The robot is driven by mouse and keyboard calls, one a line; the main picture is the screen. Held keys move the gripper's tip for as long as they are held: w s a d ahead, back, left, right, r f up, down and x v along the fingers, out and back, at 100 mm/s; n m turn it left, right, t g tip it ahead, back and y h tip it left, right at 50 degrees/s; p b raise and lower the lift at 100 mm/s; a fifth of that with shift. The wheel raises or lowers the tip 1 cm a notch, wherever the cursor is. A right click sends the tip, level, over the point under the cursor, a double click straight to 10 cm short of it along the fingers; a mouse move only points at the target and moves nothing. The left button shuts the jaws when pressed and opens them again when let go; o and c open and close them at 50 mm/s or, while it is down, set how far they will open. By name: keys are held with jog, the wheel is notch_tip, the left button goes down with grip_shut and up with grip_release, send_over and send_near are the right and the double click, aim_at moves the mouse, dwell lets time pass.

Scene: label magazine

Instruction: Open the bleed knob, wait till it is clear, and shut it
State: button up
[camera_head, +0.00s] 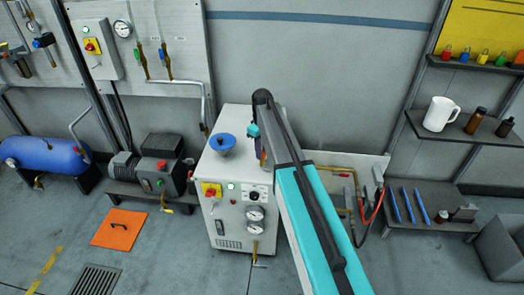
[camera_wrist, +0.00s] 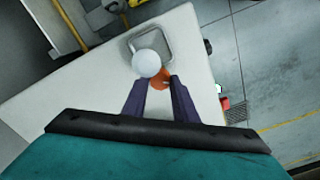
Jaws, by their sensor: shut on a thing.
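A white cabinet (camera_head: 236,178) stands on the floor in the head view; its pale top (camera_wrist: 85,95) fills much of the wrist view. My gripper (camera_wrist: 160,84) is over this top, its two dark fingers apart with a small orange-brown part (camera_wrist: 160,77) between their tips. This part looks like the bleed knob; the fingers hide some of it. In the head view my gripper (camera_head: 261,150) is at the cabinet's top, partly hidden by my arm. Whether the bleed runs clear cannot be seen.
A blue dish-shaped part (camera_head: 222,142) sits on the cabinet top, left of my gripper. A grey metal loop (camera_wrist: 152,40) lies beyond the ball. An orange floor plate (camera_head: 119,228) lies left.

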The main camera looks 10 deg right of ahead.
dwell(0.3)
jog(key=o, duration=1.1)
jog(key=shift+c, duration=0.2)
jog(key=shift+r, duration=0.1)
notch_tip(320, 180, up, 14)
jog(key=b, duration=0.2)
jog(key=shift+f, duration=0.25)
